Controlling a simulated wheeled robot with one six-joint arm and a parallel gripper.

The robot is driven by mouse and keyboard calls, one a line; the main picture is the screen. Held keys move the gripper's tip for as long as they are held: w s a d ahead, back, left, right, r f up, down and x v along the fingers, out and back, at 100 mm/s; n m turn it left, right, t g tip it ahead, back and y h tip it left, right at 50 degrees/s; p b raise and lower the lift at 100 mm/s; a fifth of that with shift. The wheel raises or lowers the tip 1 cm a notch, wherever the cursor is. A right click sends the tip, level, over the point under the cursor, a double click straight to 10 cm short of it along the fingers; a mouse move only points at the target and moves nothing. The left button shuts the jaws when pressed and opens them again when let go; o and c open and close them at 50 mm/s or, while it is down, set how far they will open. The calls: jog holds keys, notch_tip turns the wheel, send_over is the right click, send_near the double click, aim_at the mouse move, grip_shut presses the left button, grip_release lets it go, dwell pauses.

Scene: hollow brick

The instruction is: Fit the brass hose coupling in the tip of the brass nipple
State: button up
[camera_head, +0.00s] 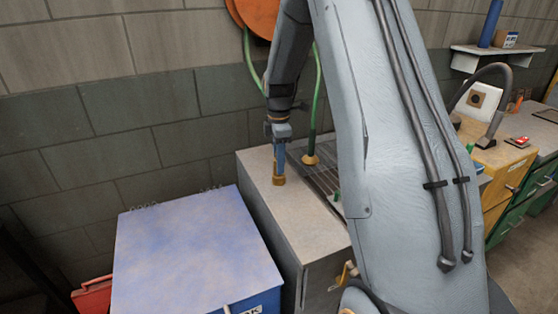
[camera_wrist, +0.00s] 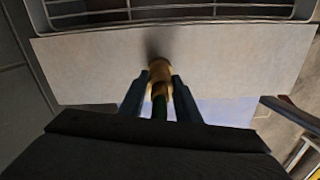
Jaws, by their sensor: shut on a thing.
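My gripper (camera_head: 281,160) points down over the pale top of the grey cabinet and is shut on the brass hose coupling (camera_head: 278,180). In the wrist view the coupling (camera_wrist: 160,70) sticks out past the two blue fingers of my gripper (camera_wrist: 159,88), with a green hose end between them. Its lower end is close above the worktop or touching it; I cannot tell which. A flared brass fitting (camera_head: 311,160), perhaps the brass nipple, shows to the right by the grated basin, at the foot of a green line. It is apart from the coupling. I cannot make out its tip.
The pale worktop (camera_head: 303,232) is clear around the coupling. A wire grate (camera_head: 326,180) lies on its right. A blue box (camera_head: 195,250) stands at the front left, with a red case (camera_head: 92,296) beside it. An orange hose reel (camera_head: 258,18) hangs on the block wall.

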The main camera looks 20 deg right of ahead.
jog(key=shift+f, duration=0.2)
jog(key=o, duration=1.2)
notch_tip(320, 180, up, 8)
jog(key=shift+f+b, duration=0.1)
jog(key=shift+b, duration=1.05)
jog(key=shift+s+d, duration=0.1)
